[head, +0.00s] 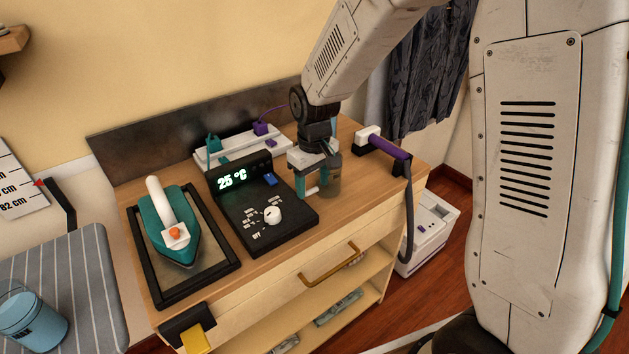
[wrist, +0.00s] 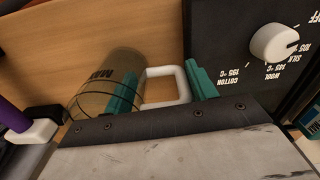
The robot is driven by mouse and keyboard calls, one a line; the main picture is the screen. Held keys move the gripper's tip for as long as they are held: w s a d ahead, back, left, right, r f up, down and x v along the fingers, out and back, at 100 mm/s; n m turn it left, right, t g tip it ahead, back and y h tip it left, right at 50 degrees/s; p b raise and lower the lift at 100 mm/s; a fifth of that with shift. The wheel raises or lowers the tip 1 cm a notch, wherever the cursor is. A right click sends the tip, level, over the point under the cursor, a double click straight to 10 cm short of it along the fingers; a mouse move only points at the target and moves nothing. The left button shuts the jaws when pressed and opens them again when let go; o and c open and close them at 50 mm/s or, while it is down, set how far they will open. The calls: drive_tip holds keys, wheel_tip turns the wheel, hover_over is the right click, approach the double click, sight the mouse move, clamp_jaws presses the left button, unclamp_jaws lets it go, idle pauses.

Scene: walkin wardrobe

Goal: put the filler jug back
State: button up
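The filler jug (head: 329,188) is a see-through, brownish cylinder standing on the wooden cabinet top (head: 345,131), right of the black control panel. In the wrist view the jug (wrist: 98,82) shows MAX lettering and a white loop handle (wrist: 166,73) pointing toward the panel. My gripper (head: 317,180) is down at the jug. In the wrist view its teal fingers (wrist: 162,88) are apart, with the handle between them. The left finger overlaps the jug's wall, and the right finger is close to the handle's outer bar. Whether either touches is unclear.
A black panel (head: 243,222) with a white knob and a 25 °C display stands beside the jug. A teal iron (head: 172,232) rests on a framed plate at left. A purple-handled tool (head: 388,147) is at right. A light blue container (head: 32,318) sits on the striped board.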

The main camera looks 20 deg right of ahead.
drive_tip(key=shift+s+a+f, duration=0.25)
drive_tip(key=shift+s+f, duration=0.1)
drive_tip(key=shift+f, duration=0.25)
drive_tip(key=shift+w+r, duration=0.1)
drive_tip(key=shift+r, duration=0.1)
drive_tip(key=shift+c, duration=0.2)
drive_tip(key=shift+o, duration=0.2)
wheel_tip(320, 180, up, 13)
drive_tip(key=shift+w+d, duration=0.15)
drive_tip(key=s+d+r+m, duration=0.1)
drive_tip(key=s+d+r, duration=0.1)
drive_tip(key=s, duration=0.7)
drive_tip(key=s+d+r+m, duration=0.1)
drive_tip(key=s+d+m, duration=0.1)
drive_tip(key=s, duration=0.7)
drive_tip(key=s+d+r+m, duration=0.1)
drive_tip(key=s+d, duration=0.3)
drive_tip(key=s, duration=0.5)
drive_tip(key=shift+s+r+m+t, duration=0.3)
drive_tip(key=shift+s+r+t, duration=0.1)
drive_tip(key=shift+r, duration=0.45)
drive_tip(key=shift+c, duration=0.2)
